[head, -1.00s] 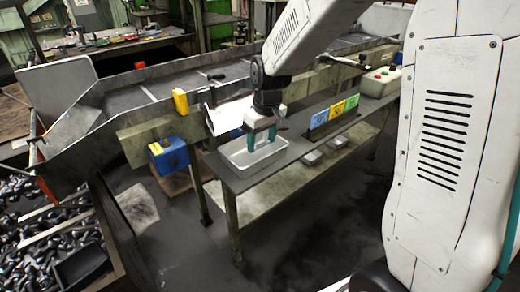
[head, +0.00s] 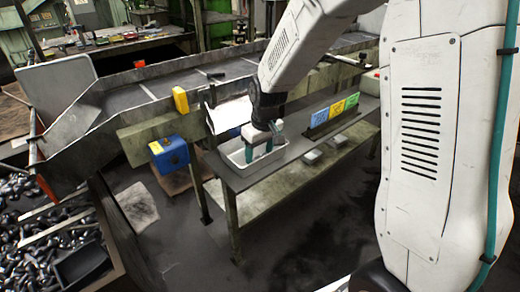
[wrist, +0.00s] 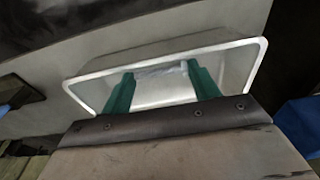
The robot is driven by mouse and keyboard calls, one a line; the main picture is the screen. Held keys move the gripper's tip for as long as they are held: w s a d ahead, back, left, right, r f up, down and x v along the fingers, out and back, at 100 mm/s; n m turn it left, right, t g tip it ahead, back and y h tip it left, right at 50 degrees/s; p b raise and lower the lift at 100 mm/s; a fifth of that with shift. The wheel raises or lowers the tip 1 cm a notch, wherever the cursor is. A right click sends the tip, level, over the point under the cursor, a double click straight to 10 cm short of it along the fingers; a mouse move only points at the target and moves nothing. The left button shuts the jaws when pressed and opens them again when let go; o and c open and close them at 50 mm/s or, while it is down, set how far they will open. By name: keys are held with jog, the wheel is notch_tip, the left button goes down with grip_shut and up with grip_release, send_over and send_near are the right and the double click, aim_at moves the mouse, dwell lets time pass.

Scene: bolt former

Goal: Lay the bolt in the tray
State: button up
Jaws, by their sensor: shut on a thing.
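The tray (head: 228,154) is a small light grey metal tray with a rim, on the dark bench top in the head view. It also fills the middle of the wrist view (wrist: 237,62). My gripper (head: 261,150) points down over the tray, with its two green fingers within the rim's outline. In the wrist view my gripper (wrist: 162,84) shows its fingers apart, with a pale grey metallic shape, the bolt (wrist: 165,70), faintly visible between them against the tray. I cannot tell whether the bolt touches the tray floor. In the head view the bolt is not distinct.
Blue, yellow and green cards (head: 332,112) stand on the bench to the right of the tray. A blue box (head: 169,153) and a yellow box (head: 180,100) are to the left. A bin of many bolts (head: 30,215) is at the lower left.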

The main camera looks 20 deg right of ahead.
jog(key=o, duration=1.1)
notch_tip(320, 180, up, 12)
jog(key=s, duration=0.1)
jog(key=s+d+r+m, duration=0.1)
jog(key=s+r, duration=0.1)
jog(key=s, duration=0.7)
jog(key=s+d+r+m, duration=0.1)
jog(key=s+r, duration=0.1)
jog(key=s, duration=0.8)
jog(key=s+d+r+m, duration=0.1)
jog(key=s+r, duration=0.1)
jog(key=s, duration=0.8)
jog(key=shift+s+d+m+h, duration=0.1)
jog(key=shift+m+h, duration=0.2)
